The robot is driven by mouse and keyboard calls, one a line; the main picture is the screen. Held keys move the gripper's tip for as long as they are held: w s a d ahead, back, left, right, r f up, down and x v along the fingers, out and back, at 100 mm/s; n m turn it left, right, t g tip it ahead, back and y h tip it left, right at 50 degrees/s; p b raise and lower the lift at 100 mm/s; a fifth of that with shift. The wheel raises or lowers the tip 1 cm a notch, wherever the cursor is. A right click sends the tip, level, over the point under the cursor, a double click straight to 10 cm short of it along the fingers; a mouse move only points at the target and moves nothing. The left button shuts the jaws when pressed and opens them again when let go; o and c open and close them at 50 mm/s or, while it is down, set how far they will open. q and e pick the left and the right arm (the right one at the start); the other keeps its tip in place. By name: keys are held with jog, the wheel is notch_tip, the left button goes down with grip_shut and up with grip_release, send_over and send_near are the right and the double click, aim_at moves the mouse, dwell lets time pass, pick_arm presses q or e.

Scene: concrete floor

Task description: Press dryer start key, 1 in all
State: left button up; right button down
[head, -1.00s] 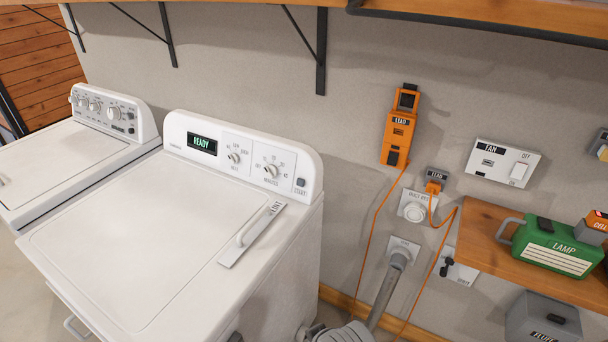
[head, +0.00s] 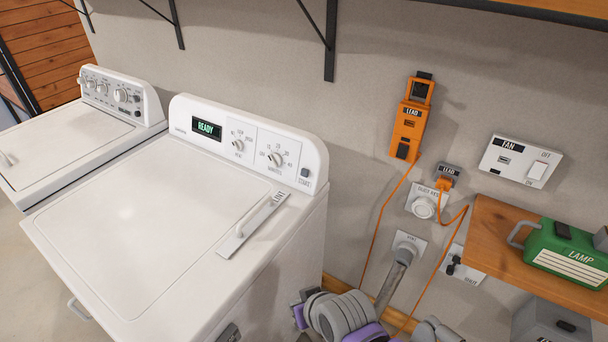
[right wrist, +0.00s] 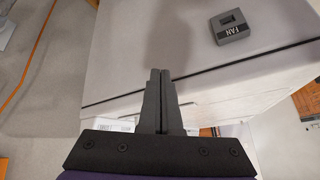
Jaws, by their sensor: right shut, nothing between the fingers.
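The white dryer (head: 150,215) stands in the middle of the head view, and its display (head: 207,130) reads READY in green. The start key (head: 305,173) is a small dark square at the right end of the dryer's panel, above the word START. My right gripper (right wrist: 160,75) is shut and empty in the right wrist view, with its dark fingers together beside a pale surface. In the head view my right arm's grey and purple parts show at the bottom, low beside the dryer and well below the key. My left gripper is out of view.
On the wall hang an orange LEAD unit (head: 410,125), a FAN switch plate (head: 520,162) and an orange cord. A wooden shelf (head: 490,225) holds a green LAMP case (head: 570,250).

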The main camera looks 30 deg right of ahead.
aim_at(305, 173)
jog(key=w+a+r+m+t+y+b, duration=0.1)
jog(key=w+r+m+t, duration=0.1)
jog(key=w, duration=0.3)
jog(key=w+a+r+m+t, duration=0.1)
jog(key=w+r+t, duration=0.1)
jog(key=w, duration=0.4)
jog(key=w+d+r+m+t+h+b, duration=0.1)
jog(key=w+d+r+m+t+h, duration=0.1)
jog(key=w+d+m, duration=0.3)
jog(key=w+d+r+m+t+h+b, duration=0.1)
jog(key=w+d+m+t+h, duration=0.3)
jog(key=w+m, duration=0.4)
jog(key=w+d+r+h, duration=0.1)
jog(key=w+d, duration=0.1)
jog(key=w, duration=0.1)
jog(key=shift+d, duration=0.1)
jog(key=w+d, duration=0.1)
jog(key=d, duration=0.1)
jog(key=w+d+f+p, duration=0.1)
jog(key=d, duration=0.1)
jog(key=w+d+f+p, duration=0.1)
jog(key=d, duration=0.1)
jog(key=shift+w, duration=0.35)
jog(key=shift+w+d+f, duration=0.3)
jog(key=shift+d+f, duration=0.05)
jog(key=shift+d, duration=0.2)
